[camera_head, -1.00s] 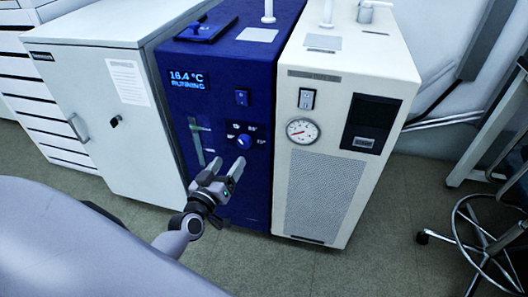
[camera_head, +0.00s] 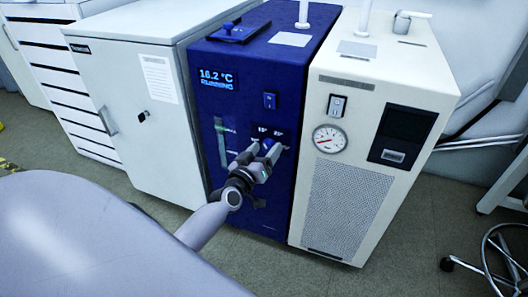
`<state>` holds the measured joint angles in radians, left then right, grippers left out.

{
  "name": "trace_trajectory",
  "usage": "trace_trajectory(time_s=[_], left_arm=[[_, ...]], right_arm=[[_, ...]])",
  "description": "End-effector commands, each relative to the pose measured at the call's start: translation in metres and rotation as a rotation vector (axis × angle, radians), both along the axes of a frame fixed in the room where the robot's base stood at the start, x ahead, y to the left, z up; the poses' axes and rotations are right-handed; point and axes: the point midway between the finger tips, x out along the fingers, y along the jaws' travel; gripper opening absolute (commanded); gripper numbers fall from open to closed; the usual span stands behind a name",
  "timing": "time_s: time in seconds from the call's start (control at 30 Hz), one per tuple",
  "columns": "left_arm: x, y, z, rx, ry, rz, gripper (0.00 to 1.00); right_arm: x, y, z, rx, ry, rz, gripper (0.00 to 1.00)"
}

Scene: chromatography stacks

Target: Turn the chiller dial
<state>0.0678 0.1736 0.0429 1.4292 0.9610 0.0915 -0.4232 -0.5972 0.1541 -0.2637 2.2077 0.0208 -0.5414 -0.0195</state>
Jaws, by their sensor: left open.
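The chiller (camera_head: 230,105) is a dark blue cabinet in the middle of the head view. Its display (camera_head: 217,78) reads 16.2 °C with RUNNING below. The blue round dial (camera_head: 267,144) sits on a dark panel on the chiller's front, partly hidden by my gripper. My left gripper (camera_head: 264,149) reaches in from the lower left and is open, with its fingertips at the dial, apparently one on each side. I cannot tell whether the fingers touch it. My right gripper is not in view.
A white unit (camera_head: 345,205) with a gauge (camera_head: 329,139) and grille stands right of the chiller. A grey-white cabinet (camera_head: 125,75) stands on its left. A wheeled stool (camera_head: 500,262) is at the lower right. The floor (camera_head: 400,275) in front is partly clear.

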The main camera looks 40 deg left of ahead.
Motion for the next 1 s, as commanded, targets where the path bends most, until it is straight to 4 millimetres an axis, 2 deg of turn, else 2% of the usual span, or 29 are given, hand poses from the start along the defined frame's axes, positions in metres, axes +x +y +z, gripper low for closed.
trace_trajectory(time_s=[0.13,0.17,0.3,0.33,0.67,0.87,1.0], left_arm=[[0.0,0.0,0.0,0.0,0.0,0.0,0.68],[0.0,0.0,0.0,0.0,0.0,0.0,0.65],[0.0,0.0,0.0,0.0,0.0,0.0,0.19],[0.0,0.0,0.0,0.0,0.0,0.0,0.12],[0.0,0.0,0.002,0.033,0.009,0.0,0.12],[0.0,-0.001,0.004,0.132,0.033,-0.001,0.12],[0.0,-0.001,0.006,0.239,0.06,-0.001,0.12]], right_arm=[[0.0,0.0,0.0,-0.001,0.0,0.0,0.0],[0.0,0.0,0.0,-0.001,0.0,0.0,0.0],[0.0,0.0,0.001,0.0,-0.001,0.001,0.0],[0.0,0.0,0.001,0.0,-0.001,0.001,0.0],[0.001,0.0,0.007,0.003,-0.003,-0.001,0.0],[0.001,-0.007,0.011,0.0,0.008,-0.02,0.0],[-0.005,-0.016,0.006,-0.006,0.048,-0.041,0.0]])
